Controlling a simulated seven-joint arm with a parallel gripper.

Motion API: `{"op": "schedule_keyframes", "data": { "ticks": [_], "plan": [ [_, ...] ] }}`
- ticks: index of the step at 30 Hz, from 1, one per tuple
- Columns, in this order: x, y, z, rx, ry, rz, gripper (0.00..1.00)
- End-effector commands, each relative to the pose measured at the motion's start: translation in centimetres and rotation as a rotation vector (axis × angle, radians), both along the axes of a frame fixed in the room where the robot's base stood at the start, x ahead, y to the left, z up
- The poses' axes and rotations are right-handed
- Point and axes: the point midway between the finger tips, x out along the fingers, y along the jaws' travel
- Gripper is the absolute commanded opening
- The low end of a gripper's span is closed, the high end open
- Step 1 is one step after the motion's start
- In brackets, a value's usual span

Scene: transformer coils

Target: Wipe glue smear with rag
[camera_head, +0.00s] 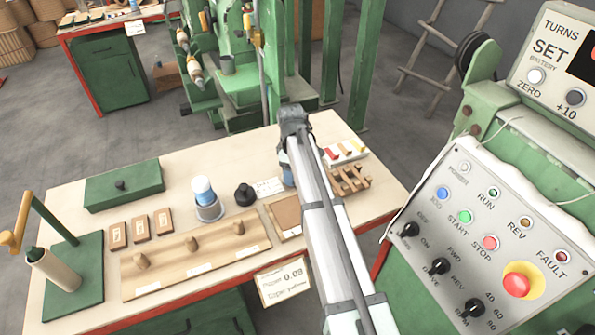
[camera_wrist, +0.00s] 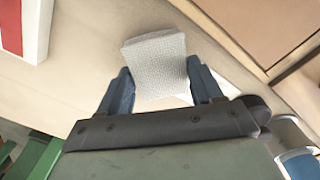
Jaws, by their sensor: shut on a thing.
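My gripper (camera_wrist: 160,84) has its two blue fingers on either side of a pale grey woven rag (camera_wrist: 156,52). It is shut on the rag, which sticks out past the fingertips over the cream bench top (camera_wrist: 82,75). I cannot tell whether the rag touches the bench. In the head view my gripper (camera_head: 288,172) is at the right part of the bench, mostly behind my arm, and the rag is hidden there. I cannot make out a glue smear in either view.
A wooden peg board (camera_head: 190,262) lies in front. A control panel (camera_head: 480,235) stands at right.

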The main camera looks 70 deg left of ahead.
Motion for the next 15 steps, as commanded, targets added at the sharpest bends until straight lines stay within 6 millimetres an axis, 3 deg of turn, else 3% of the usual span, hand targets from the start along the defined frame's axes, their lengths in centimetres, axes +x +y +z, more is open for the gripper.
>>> {"op": "schedule_keyframes", "data": {
  "ticks": [1,15],
  "plan": [
    [-0.8,-0.2,-0.1,-0.007,0.028,0.01,0.21],
    [3.9,-0.2,-0.2,-0.006,0.023,0.007,0.2]
  ]
}}
